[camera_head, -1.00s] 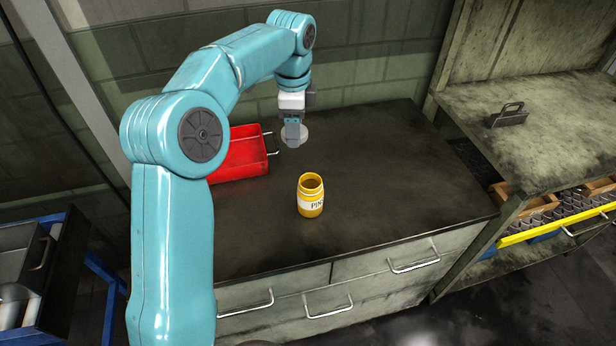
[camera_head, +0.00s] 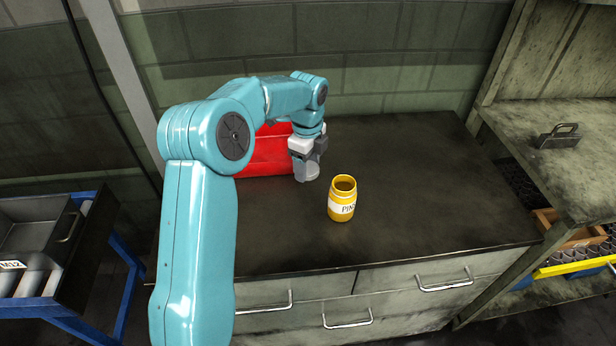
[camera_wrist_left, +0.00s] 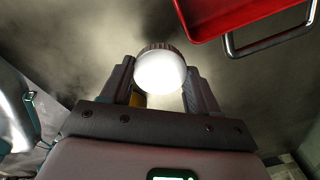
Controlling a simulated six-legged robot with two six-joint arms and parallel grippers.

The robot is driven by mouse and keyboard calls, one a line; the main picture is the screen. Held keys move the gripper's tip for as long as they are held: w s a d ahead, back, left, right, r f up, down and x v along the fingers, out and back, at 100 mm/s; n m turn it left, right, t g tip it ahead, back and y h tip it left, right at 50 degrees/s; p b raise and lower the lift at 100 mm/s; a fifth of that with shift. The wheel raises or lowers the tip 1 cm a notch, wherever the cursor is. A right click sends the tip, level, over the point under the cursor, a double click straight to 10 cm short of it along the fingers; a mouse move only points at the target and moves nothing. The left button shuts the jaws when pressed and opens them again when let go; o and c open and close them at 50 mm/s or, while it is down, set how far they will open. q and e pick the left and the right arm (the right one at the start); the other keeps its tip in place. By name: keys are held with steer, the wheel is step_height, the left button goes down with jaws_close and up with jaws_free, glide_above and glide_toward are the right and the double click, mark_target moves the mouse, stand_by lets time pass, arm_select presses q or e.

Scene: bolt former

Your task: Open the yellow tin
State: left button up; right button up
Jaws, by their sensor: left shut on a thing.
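The yellow tin (camera_head: 342,200) stands upright on the dark worktop with its mouth open at the top and a white label on its side. My left gripper (camera_head: 306,172) is shut on a pale round lid (camera_head: 307,174), just left of the tin and apart from it. In the left wrist view the lid (camera_wrist_left: 161,72) sits between the two fingers, bright on top with a ridged edge. A bit of yellow shows beneath the lid there. I cannot tell whether the lid touches the worktop. My right gripper is not in view.
A red box (camera_head: 262,152) with a metal handle stands behind my left arm, close to the gripper. The worktop (camera_head: 430,180) is clear right of the tin. A shelf unit with a padlock-shaped grey thing (camera_head: 558,136) stands at the right.

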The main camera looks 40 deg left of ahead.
mark_target(308, 185)
arm_select(q)
steer(key=shift+f, duration=2.35)
steer(key=o, duration=1.2)
steer(key=shift+f, duration=0.15)
steer(key=shift+c, duration=0.2)
step_height(308, 185, up, 12)
steer(key=shift+r+p, duration=0.25)
steer(key=shift+p, duration=0.05)
steer(key=shift+f, duration=0.1)
